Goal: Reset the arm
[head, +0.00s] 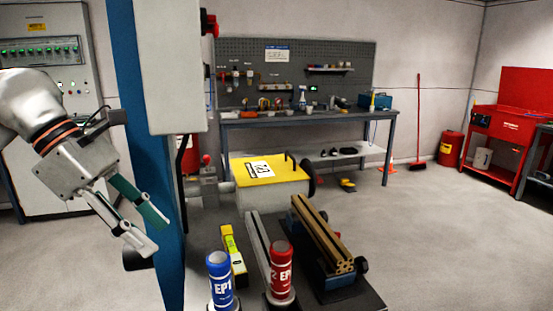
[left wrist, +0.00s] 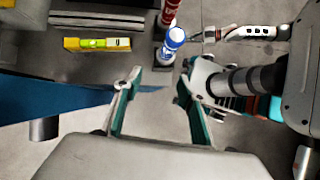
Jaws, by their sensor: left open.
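My left gripper (head: 156,236) hangs in the air at the left of the head view, in front of the blue post (head: 148,130). Its two green-lined fingers are apart with nothing between them. In the left wrist view the open fingers (left wrist: 158,83) point toward a blue EP1 cylinder, also in the head view (head: 219,280), and both fingertips are clear of it. A red cylinder (head: 281,268) stands beside the blue one.
A yellow level (head: 233,255) and a wooden-coloured slotted beam (head: 322,233) lie on the dark bench. A yellow-topped box (head: 268,169) is behind them. A grey cabinet (head: 45,140) stands behind my left arm. Open floor (head: 440,240) lies to the right.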

